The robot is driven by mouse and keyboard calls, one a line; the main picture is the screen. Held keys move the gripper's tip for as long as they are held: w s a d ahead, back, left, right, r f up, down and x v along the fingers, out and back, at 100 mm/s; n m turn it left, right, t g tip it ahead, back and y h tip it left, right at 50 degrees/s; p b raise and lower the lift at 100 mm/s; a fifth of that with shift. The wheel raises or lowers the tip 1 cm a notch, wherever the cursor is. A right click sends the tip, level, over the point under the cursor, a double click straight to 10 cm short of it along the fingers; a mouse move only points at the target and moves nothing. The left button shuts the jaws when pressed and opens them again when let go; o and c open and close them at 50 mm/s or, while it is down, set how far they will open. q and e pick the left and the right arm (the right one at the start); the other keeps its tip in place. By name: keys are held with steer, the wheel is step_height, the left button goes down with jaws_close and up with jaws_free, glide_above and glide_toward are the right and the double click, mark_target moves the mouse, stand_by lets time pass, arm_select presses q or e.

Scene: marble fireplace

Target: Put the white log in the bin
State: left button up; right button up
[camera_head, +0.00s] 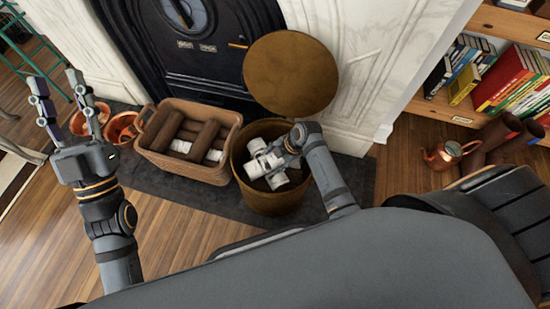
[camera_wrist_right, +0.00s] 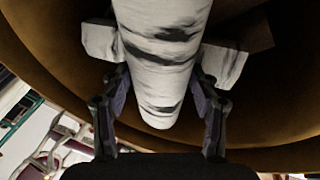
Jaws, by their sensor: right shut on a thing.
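The bin (camera_head: 268,204) is a round brass-brown container with its round lid (camera_head: 291,73) raised at the back. My right gripper (camera_head: 275,162) reaches into the bin's mouth. In the right wrist view my right gripper (camera_wrist_right: 160,112) is shut on a white log (camera_wrist_right: 162,68) with dark bark marks, one finger on each side. Behind it another white piece lies crosswise, its ends (camera_wrist_right: 226,66) showing on both sides. How far the held log rests on the things below is unclear. My left gripper (camera_head: 56,82) is open and empty, left of the basket.
A wicker basket (camera_head: 204,170) left of the bin holds brown logs and white-barked ones. Copper pots (camera_head: 120,127) stand further left. A stove (camera_head: 195,70) is behind, a marble surround (camera_head: 365,70) at right. A copper kettle (camera_head: 450,153) and bookshelf stand far right.

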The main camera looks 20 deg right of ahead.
steer(key=o, duration=1.6)
steer(key=shift+f, duration=0.1)
steer(key=shift+c, duration=0.2)
